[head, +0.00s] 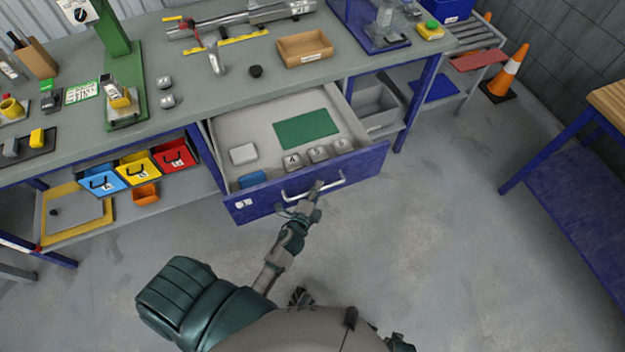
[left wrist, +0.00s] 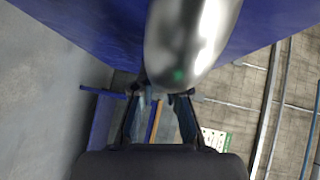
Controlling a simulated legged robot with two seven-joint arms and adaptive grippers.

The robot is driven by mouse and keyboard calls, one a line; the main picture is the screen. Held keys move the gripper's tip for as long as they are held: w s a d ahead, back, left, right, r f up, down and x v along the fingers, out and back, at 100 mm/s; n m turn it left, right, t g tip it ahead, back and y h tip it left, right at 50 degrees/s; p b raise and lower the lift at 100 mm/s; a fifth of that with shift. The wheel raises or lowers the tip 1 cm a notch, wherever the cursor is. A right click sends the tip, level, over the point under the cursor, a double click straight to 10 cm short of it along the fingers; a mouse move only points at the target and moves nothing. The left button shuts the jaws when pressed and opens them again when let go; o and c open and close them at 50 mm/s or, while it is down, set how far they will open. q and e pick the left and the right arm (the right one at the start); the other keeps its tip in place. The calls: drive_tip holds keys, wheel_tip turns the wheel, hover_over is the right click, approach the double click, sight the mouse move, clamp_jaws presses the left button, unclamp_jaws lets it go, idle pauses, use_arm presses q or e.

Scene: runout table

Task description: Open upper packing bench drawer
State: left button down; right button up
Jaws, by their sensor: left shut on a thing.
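The upper drawer (head: 228,128) of the packing bench (head: 225,85) stands pulled out well beyond the bench front. Its blue front (head: 360,166) carries a curved silver handle (head: 330,185). My left gripper (head: 313,192) is at the middle of the handle and shut on it. In the left wrist view the handle (left wrist: 185,45) fills the top centre, right at the fingers (left wrist: 158,95). Inside the drawer lie a green mat (head: 306,129), several small grey blocks (head: 317,154), a white block (head: 243,154) and a blue item (head: 252,179). My right gripper is not in view.
Blue, yellow and red bins (head: 139,169) sit on the shelf left of the drawer. A grey bin (head: 374,105) is to its right. A blue-legged table (head: 575,190) stands at the right, with an orange cone (head: 509,72) behind. The floor before the drawer is clear.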

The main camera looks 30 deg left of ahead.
use_arm(q)
drive_tip(key=shift+s+d+r, duration=0.1)
drive_tip(key=shift+s+d, duration=0.35)
drive_tip(key=shift+d, duration=0.35)
drive_tip(key=c, duration=1.2)
unclamp_jaws()
drive_tip(key=shift+w+a, duration=0.1)
drive_tip(key=s, duration=0.4)
drive_tip(key=s+r, duration=0.1)
drive_tip(key=s, duration=0.6)
drive_tip(key=shift+s+d+r, duration=0.2)
drive_tip(key=shift+s+d, duration=0.15)
drive_tip(key=shift+s, duration=0.05)
